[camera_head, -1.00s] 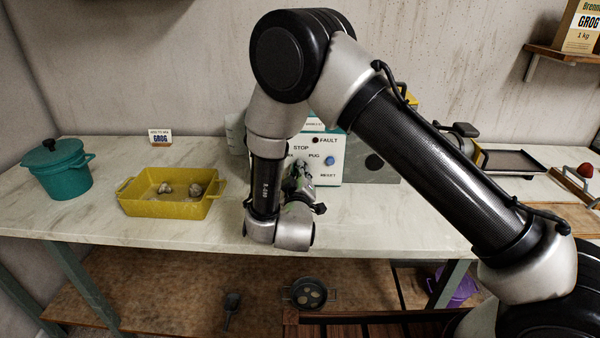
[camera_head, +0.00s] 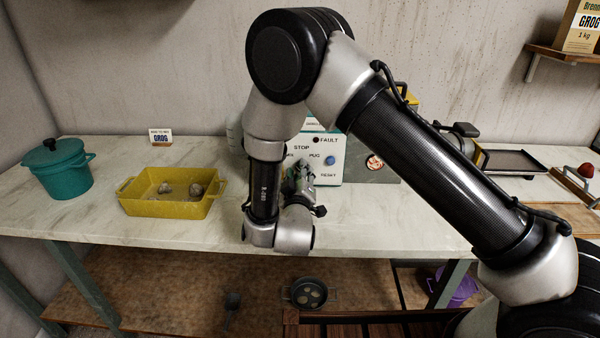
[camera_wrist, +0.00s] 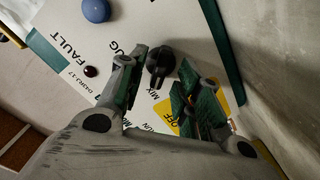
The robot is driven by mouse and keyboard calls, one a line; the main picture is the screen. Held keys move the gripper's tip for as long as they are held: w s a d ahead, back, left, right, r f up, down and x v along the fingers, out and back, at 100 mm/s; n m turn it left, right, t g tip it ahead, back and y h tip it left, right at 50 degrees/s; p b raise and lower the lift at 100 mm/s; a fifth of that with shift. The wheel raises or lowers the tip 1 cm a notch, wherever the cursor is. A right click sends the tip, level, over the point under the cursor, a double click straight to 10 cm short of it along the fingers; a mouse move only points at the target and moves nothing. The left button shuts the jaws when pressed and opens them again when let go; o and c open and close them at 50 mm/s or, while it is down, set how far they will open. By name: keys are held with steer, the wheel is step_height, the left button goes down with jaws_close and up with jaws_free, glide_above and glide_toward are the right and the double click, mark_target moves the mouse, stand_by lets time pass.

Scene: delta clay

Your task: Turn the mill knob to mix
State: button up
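The mill (camera_head: 328,178) stands at the back of the bench, with a white panel marked STOP, PUG, RESET and FAULT. Its black knob (camera_wrist: 160,58) shows in the wrist view between my two fingertips, with a visible gap on each side. The knob's narrow end points down in that picture, towards the MIX label (camera_wrist: 156,92). My gripper (camera_wrist: 160,72) is open around or just in front of the knob; I cannot tell the depth. In the head view my gripper (camera_head: 300,172) faces the panel and hides the knob.
A blue button (camera_wrist: 96,10) and a dark red fault lamp (camera_wrist: 91,71) sit on the panel. A yellow tray (camera_head: 165,207) with several lumps and a teal pot (camera_head: 62,178) stand to the left. The bench front is clear.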

steer(key=s, duration=1.1)
steer(key=shift+a, duration=0.15)
steer(key=shift+w, duration=0.1)
